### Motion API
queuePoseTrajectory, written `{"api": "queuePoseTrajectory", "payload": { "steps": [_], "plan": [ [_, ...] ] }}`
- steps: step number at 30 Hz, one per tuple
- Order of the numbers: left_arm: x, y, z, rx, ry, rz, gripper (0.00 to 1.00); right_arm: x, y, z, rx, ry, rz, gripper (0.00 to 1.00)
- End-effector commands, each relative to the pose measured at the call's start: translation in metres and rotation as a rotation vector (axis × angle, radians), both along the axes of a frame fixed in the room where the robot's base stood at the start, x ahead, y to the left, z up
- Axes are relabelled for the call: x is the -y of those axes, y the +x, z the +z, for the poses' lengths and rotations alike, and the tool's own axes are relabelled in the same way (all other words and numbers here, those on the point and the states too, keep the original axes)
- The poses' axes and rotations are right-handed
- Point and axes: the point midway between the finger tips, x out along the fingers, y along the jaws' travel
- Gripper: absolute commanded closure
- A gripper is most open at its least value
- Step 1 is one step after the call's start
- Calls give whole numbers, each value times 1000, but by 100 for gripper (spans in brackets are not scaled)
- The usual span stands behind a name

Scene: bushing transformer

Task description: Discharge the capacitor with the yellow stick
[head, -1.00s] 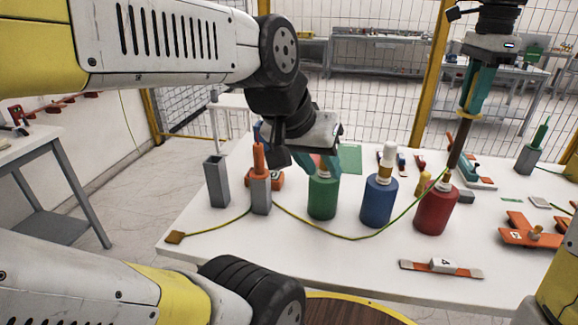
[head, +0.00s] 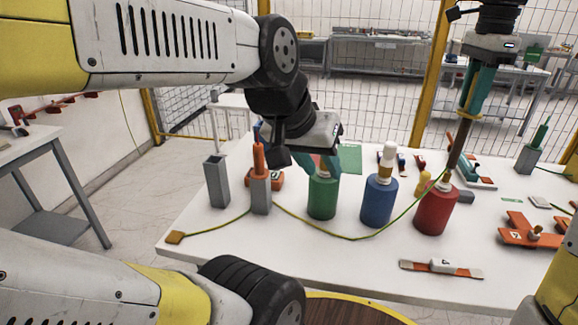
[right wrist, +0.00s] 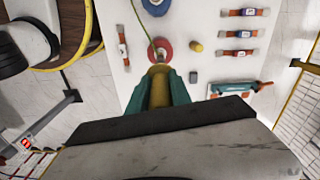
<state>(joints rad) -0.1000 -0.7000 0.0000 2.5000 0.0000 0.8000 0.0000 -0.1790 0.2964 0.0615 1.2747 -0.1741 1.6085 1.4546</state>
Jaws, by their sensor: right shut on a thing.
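My right gripper (head: 475,105) is shut on the yellow stick, which looks dark brown in the head view (head: 461,140) and yellow in the right wrist view (right wrist: 160,85). The stick slants down to the top of the red capacitor (head: 436,211); contact is hard to tell. A green-yellow wire (head: 405,212) runs from near its lower end across the table. A blue capacitor (head: 377,204) and a green capacitor (head: 322,199) stand upright to the left. My left gripper (head: 322,168) is at the green capacitor's top; its jaw gap is hidden.
A grey holder (head: 260,194) holds an orange-handled tool; an empty grey holder (head: 216,183) stands beside it. A labelled bar (head: 441,266) lies near the front edge. Orange parts (head: 532,232) and a green-handled tool (head: 541,133) are at right. The white table's (head: 300,257) front left is mostly clear.

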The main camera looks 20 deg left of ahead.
Motion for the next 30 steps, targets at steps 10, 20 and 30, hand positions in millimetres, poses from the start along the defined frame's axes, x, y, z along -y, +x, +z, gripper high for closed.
{"api": "queuePoseTrajectory", "payload": {
  "steps": [10, 20, 30],
  "plan": [
    [0, 0, 0, 0, 0, 0, 64, 0, 1, 20, 3, 1, 0, 100],
    [0, 0, 0, 0, 0, 0, 64, 0, 1, 47, 3, 0, 0, 100],
    [0, 0, 0, 0, 0, 0, 64, 0, 0, 69, 0, 0, 0, 100]
  ]
}}
